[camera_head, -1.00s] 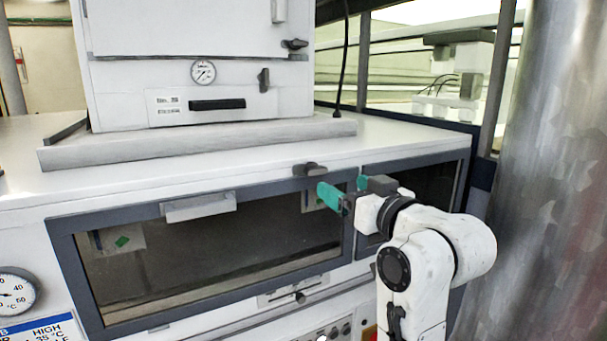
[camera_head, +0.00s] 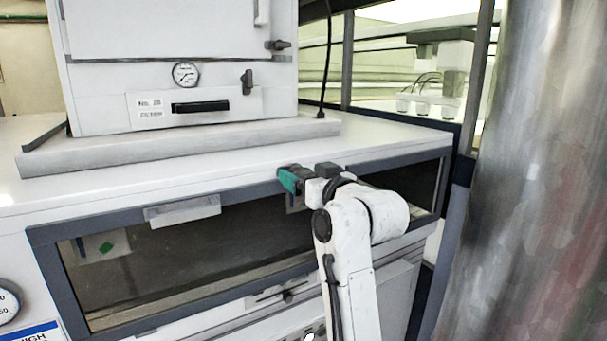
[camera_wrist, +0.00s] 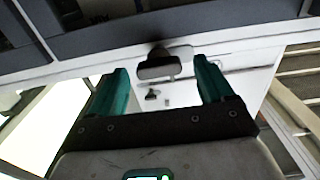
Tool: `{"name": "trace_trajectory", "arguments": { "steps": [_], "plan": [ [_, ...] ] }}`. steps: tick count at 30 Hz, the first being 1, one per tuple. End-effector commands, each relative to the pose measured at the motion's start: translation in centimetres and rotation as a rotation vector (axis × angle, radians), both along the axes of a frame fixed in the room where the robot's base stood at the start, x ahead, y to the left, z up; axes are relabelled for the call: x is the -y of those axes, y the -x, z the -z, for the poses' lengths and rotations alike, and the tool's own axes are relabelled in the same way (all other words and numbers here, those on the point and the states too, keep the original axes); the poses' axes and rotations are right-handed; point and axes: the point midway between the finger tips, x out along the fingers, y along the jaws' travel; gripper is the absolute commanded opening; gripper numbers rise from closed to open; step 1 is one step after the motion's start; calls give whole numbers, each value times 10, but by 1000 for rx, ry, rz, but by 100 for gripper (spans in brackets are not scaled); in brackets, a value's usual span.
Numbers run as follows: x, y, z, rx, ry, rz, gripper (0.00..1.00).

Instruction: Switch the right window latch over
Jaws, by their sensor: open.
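In the head view the gripper hides most or all of the latch. I cannot tell whether the fingers touch it.
A white oven (camera_head: 170,60) with a gauge and dark latches stands on the bench top (camera_head: 400,135). A large metal column (camera_head: 530,190) closes off the right side.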

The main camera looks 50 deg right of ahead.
Motion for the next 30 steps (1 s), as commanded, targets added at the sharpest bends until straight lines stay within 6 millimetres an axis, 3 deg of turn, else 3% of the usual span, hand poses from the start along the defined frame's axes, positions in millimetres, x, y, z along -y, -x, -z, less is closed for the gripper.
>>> {"name": "trace_trajectory", "arguments": {
  "steps": [2,18,30],
  "plan": [
    [0,0,0,0,0,0,75],
    [-1,0,0,-1,0,-1,25],
    [-1,0,0,-27,85,-2,25]
  ]
}}
